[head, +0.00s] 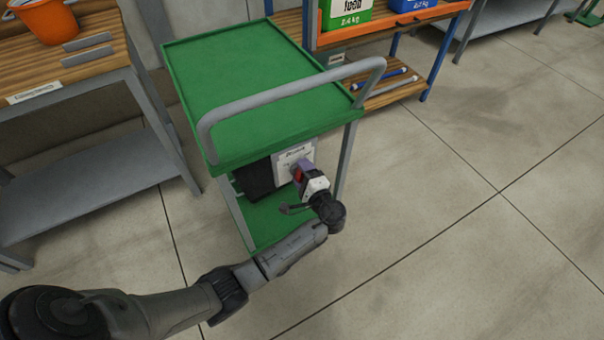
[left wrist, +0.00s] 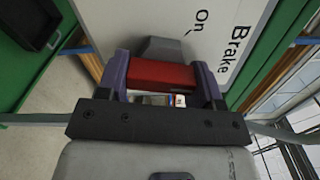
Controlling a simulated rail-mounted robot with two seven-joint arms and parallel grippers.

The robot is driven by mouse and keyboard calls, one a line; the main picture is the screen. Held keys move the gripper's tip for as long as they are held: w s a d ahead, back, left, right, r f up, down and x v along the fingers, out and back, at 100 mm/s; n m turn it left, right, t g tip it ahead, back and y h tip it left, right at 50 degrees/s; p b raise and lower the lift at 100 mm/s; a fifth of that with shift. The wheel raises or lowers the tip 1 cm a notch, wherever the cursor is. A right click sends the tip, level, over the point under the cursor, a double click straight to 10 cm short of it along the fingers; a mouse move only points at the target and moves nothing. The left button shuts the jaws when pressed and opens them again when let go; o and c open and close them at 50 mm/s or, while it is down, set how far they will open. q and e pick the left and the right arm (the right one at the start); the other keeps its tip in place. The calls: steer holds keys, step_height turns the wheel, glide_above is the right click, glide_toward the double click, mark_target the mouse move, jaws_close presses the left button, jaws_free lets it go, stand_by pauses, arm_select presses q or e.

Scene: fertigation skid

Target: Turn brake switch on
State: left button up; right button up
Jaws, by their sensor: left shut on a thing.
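The brake switch has a red handle (left wrist: 162,75) on a white plate (left wrist: 250,25) that reads "Brake" and "on" in the left wrist view. In the head view the plate (head: 293,158) is on a box under the green cart's top, and a bit of the red handle (head: 298,176) shows. My left gripper (left wrist: 163,84) has its purple fingers on both sides of the red handle and is shut on it. In the head view this gripper (head: 302,176) reaches in under the cart's push bar. Much of the switch is hidden behind it there. My right gripper is not in view.
The green cart (head: 240,75) has a grey push bar (head: 290,92) arching above my left arm. A workbench (head: 80,95) with an orange pot (head: 45,18) stands at left. A wooden shelf (head: 395,88) with feed boxes stands behind. The floor at right is clear.

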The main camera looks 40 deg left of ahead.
arm_select(q)
steer(key=n+b, duration=0.1)
steer(key=n, duration=0.2)
steer(key=shift+f, duration=0.1)
steer(key=n+b, duration=0.2)
steer(key=shift+n, duration=0.4)
steer(key=n+b, duration=0.3)
steer(key=shift+n, duration=0.4)
steer(key=shift+r+n+b, duration=0.25)
steer(key=shift+n+b, duration=0.5)
steer(key=shift+n, duration=0.25)
steer(key=shift+r, duration=0.1)
steer(key=o, duration=0.9)
